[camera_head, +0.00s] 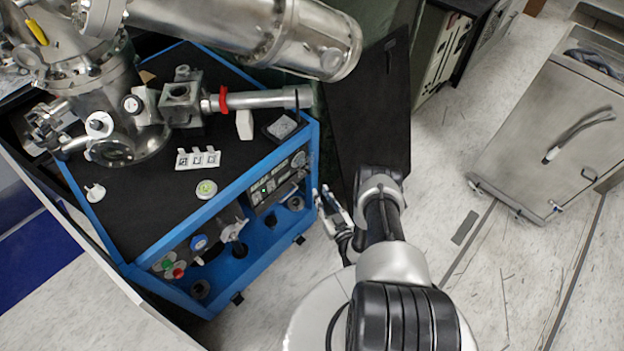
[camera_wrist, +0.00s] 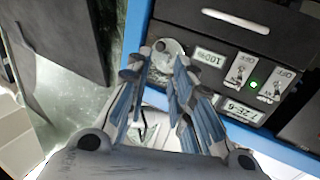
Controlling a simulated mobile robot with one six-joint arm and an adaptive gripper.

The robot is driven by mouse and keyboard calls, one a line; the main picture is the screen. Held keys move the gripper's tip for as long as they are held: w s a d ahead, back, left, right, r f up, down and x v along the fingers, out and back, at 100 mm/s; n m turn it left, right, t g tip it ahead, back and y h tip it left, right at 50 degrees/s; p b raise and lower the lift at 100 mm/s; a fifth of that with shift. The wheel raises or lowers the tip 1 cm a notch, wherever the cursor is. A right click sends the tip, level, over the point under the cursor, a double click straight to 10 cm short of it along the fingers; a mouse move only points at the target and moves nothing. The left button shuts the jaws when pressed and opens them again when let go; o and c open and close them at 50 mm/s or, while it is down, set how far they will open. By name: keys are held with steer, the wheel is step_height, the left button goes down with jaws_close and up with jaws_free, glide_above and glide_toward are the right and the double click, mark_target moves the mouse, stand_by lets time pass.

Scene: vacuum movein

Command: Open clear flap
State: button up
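I cannot make out a clear flap as a separate thing in either view. The control panel (camera_head: 277,185) is on the front of the blue cart. In the wrist view the panel (camera_wrist: 222,38) shows two small displays, two labelled switch plates and a green light (camera_wrist: 253,85). A round grey disc (camera_wrist: 167,46) is at the panel's left end. My gripper (camera_wrist: 158,76) is open and empty, its fingers apart, with the disc just beyond the fingertips. In the head view my gripper (camera_head: 335,208) is just right of the cart's front corner. Contact with the panel cannot be told.
The blue cart (camera_head: 318,150) carries metal vacuum chambers (camera_head: 260,35) on its black top. Coloured knobs (camera_head: 175,270) are low on its front. A black panel (camera_head: 385,110) stands behind my arm. A grey cabinet (camera_head: 560,130) is at right. Floor in front is clear.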

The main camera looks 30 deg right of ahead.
mark_target(310, 173)
steer(key=w+b, duration=0.1)
steer(key=w, duration=0.3)
steer(key=w+b, duration=0.1)
steer(key=w, duration=0.3)
steer(key=shift+w+d, duration=0.2)
steer(key=shift+w, duration=0.2)
steer(key=shift+c, duration=0.5)
jaws_close()
